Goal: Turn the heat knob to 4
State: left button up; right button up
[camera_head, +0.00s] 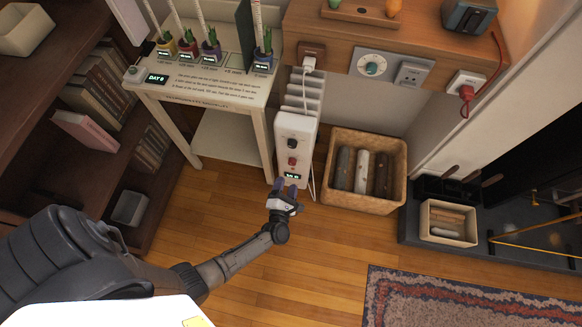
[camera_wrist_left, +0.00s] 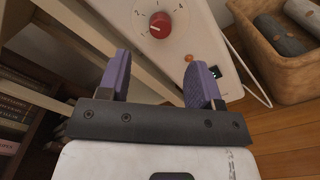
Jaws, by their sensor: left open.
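The white heater (camera_head: 298,130) stands upright against the wall, with a black knob (camera_head: 292,143) above a red knob (camera_head: 292,161) on its front. In the left wrist view the red knob (camera_wrist_left: 159,26) sits on a white panel with small numbers around it. I cannot read its setting surely. My left gripper (camera_head: 287,186) is just in front of the heater's lower end, below the red knob in the picture. Its purple fingers (camera_wrist_left: 160,82) are open, empty and apart from the knob. My right gripper is in neither view.
A wicker basket (camera_head: 398,181) with rolled items stands right of the heater. A white plant stand (camera_head: 200,95) is on its left. A white cord (camera_head: 310,165) hangs along the heater's right side. The wooden floor (camera_head: 235,205) in front is clear.

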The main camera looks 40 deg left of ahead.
aim_at(292, 165)
pick_arm(q)
jog(key=b+x, duration=0.2)
jog(key=x, duration=0.6)
jog(key=shift+c, duration=0.2)
jog(key=shift+c, duration=0.8)
jog(key=c, duration=0.7)
